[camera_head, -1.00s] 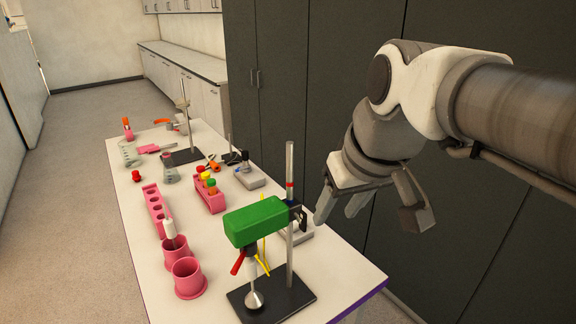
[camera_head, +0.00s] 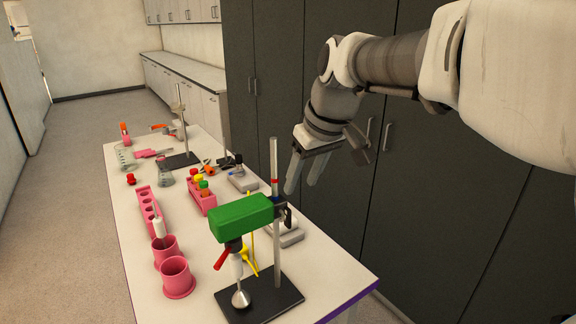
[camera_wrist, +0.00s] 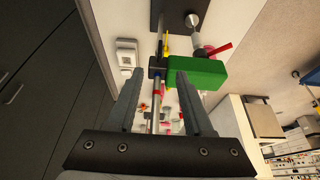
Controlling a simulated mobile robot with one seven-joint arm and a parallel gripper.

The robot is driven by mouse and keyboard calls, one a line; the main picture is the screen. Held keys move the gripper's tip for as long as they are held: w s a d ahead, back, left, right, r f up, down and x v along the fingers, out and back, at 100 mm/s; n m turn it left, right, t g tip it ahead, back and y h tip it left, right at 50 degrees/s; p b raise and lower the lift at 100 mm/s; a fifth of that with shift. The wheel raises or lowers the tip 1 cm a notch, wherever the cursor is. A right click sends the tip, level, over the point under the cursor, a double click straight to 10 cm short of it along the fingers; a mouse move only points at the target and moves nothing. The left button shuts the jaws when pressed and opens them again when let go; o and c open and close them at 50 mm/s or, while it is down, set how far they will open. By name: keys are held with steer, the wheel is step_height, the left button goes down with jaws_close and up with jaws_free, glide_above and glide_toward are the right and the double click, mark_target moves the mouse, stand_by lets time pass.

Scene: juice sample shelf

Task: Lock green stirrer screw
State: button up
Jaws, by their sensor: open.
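The green stirrer (camera_head: 242,219) is a green block clamped to an upright metal rod (camera_head: 276,180) on a black base (camera_head: 262,304). A black clamp (camera_head: 284,208) joins it to the rod; the screw itself is too small to make out clearly. My gripper (camera_head: 303,183) is open and empty, to the right of the rod and above the clamp. In the wrist view the gripper (camera_wrist: 158,98) points toward the clamp (camera_wrist: 156,68), with the rod between the fingers in the picture. The green stirrer (camera_wrist: 196,73) lies right of the clamp there.
Two pink cups (camera_head: 177,278) stand left of the stirrer. A pink rack (camera_head: 150,212) and a tube rack (camera_head: 203,198) with colored caps stand behind. A grey device (camera_head: 285,235) sits beyond the rod. Dark cabinets (camera_head: 440,200) stand right of the table.

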mark_target(291, 210)
steer(key=x, duration=1.1)
steer(key=shift+f, duration=0.15)
jaws_close()
